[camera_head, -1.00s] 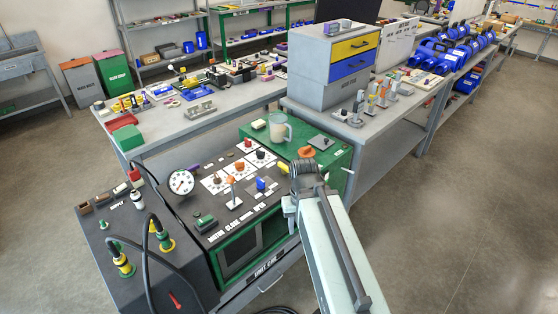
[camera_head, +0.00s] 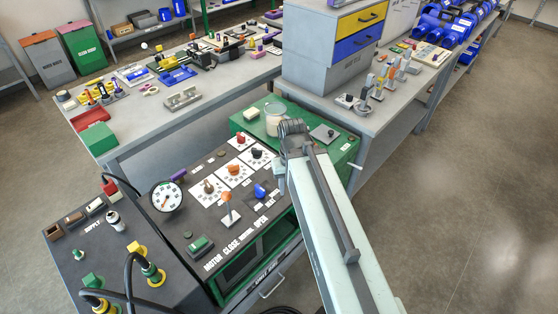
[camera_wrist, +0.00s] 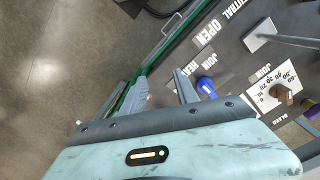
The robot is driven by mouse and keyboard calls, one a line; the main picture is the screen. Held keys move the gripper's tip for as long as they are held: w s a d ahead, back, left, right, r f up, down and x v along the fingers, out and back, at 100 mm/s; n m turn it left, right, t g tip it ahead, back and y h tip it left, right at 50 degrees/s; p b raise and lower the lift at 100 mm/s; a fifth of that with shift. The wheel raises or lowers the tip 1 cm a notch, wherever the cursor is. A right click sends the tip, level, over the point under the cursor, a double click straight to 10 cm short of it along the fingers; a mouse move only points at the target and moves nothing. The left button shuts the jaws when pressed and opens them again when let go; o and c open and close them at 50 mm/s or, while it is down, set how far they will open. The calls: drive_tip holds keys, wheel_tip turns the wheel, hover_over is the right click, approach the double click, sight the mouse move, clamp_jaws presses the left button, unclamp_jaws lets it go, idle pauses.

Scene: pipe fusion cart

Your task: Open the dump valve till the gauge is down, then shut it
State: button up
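The pressure gauge (camera_head: 166,196) is a round white dial at the left of the dark control panel; its reading is too small to tell. A blue knob (camera_head: 260,190) stands near the panel's right side. It also shows in the wrist view (camera_wrist: 206,87), just right of my gripper's right finger and apart from the space between the fingers. I cannot read a dump label, so I cannot tell if this knob is the dump valve. My gripper (camera_wrist: 162,80) is open and empty, near the panel's front edge. In the head view my wrist hides its fingers mostly.
An orange-topped lever (camera_head: 227,201) stands left of the blue knob. Several knobs sit on white dial plates (camera_head: 233,173) behind. A clear jug (camera_head: 275,118) stands on the green cabinet top. Black hoses (camera_head: 129,275) loop at left. Grey floor is open at right.

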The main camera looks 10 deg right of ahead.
drive_tip(key=shift+o, duration=0.6)
drive_tip(key=shift+d, duration=0.15)
drive_tip(key=o, duration=1)
drive_tip(key=w+m, duration=0.1)
drive_tip(key=w+d, duration=0.1)
drive_tip(key=w+d+r+m+p, duration=0.1)
drive_tip(key=w, duration=0.1)
drive_tip(key=shift+m, duration=0.3)
drive_tip(key=shift+o, duration=0.3)
drive_tip(key=w+m, duration=0.2)
drive_tip(key=w, duration=0.1)
drive_tip(key=w+r+m+p, duration=0.1)
drive_tip(key=w+m, duration=0.2)
drive_tip(key=w, duration=0.1)
drive_tip(key=w+m, duration=0.3)
drive_tip(key=w, duration=0.1)
drive_tip(key=shift+r, duration=0.25)
drive_tip(key=shift+d+m, duration=0.15)
drive_tip(key=shift+m, duration=0.15)
drive_tip(key=shift+s+f, duration=0.2)
drive_tip(key=shift+f, duration=0.1)
wheel_tip(320, 180, down, 8)
drive_tip(key=b, duration=0.7)
drive_tip(key=shift+r+b, duration=0.25)
drive_tip(key=shift+b, duration=0.1)
drive_tip(key=shift+r, duration=0.1)
drive_tip(key=c, duration=1.4)
